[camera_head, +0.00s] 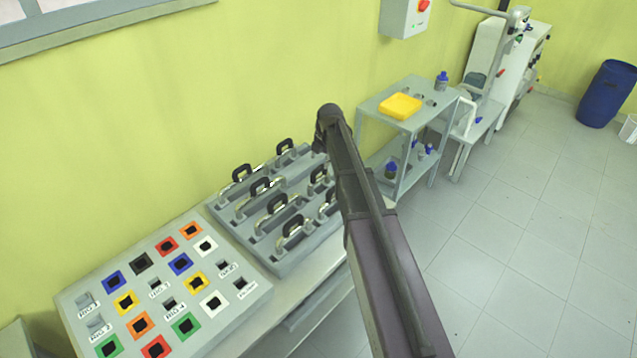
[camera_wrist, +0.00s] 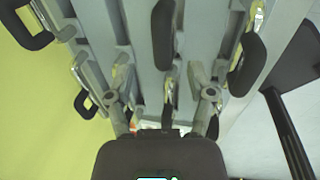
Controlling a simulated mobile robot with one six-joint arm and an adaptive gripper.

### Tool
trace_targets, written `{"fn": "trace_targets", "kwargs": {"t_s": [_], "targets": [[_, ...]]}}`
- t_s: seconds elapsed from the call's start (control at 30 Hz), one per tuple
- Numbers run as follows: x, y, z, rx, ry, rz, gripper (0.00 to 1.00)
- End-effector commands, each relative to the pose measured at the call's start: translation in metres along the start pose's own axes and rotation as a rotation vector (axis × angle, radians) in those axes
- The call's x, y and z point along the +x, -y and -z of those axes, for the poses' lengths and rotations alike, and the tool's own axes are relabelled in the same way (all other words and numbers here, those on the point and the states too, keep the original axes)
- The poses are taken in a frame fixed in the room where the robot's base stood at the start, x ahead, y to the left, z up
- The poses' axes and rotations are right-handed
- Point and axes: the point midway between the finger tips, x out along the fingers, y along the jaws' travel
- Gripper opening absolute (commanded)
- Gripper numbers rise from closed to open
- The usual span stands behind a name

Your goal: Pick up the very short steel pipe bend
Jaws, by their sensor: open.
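Several steel pipe bends (camera_head: 243,207) with black handles stand in a grey rack (camera_head: 283,262) in the head view. Their lengths differ, but I cannot tell which is the very short one. My arm covers the right side of the rack and hides my gripper in the head view. In the wrist view my gripper (camera_wrist: 160,95) is open, its two fingers spread over the rack. A black handle (camera_wrist: 163,35) lies ahead of the gap between the fingers. Another handle (camera_wrist: 245,64) with a shiny bend is to the right. Nothing is held.
A panel (camera_head: 208,285) with coloured square sockets is left of the rack on the same bench. A grey shelf table (camera_head: 378,109) with a yellow tray (camera_head: 400,106) and bottles stands beyond. A yellow-green wall (camera_head: 130,150) runs behind the rack.

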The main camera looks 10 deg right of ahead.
Motion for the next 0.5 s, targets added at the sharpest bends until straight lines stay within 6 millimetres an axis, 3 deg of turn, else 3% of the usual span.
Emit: {"fn": "trace_targets", "kwargs": {"t_s": [0.5], "targets": [[0.037,0.003,-0.001,0.0,0.0,0.0,0.69]]}}
